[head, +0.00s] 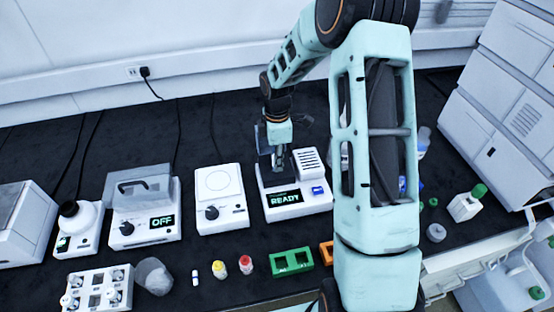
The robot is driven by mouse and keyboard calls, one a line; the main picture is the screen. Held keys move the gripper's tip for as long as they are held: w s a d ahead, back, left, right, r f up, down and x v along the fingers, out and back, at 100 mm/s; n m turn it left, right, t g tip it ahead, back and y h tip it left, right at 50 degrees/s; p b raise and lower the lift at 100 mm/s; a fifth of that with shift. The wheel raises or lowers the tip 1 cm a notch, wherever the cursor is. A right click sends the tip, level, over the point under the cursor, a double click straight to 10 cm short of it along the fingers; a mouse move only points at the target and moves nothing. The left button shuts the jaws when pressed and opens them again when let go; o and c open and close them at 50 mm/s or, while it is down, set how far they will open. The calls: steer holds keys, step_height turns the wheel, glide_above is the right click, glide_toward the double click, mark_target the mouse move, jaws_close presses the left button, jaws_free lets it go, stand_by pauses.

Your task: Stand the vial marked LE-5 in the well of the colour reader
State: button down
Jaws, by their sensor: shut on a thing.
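The colour reader is taken to be the white device (300,201) with a lit READY display, a blue button and a slotted panel, in the middle of the head view. My gripper (279,162) points down over the left rear part of this device. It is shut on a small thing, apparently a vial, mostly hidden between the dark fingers. No label can be read, so LE-5 cannot be confirmed. The well is hidden behind my gripper, and I cannot tell whether the held thing is inside it or above it.
A white dial device (221,205) and one showing OFF (146,217) stand left. A yellow-capped vial (219,270), a red-capped vial (246,265) and a green rack (291,263) are in front. My arm hides much of the right side.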

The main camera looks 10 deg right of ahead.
steer(key=shift+f, duration=0.25)
steer(key=shift+s+f+b, duration=0.35)
steer(key=shift+f+b, duration=0.1)
steer(key=shift+b, duration=0.05)
steer(key=c, duration=1.8)
jaws_free()
steer(key=shift+f, duration=0.1)
steer(key=shift+o, duration=0.4)
steer(key=shift+w+f, duration=0.15)
steer(key=shift+r, duration=0.2)
steer(key=o, duration=0.7)
steer(key=shift+w, duration=0.1)
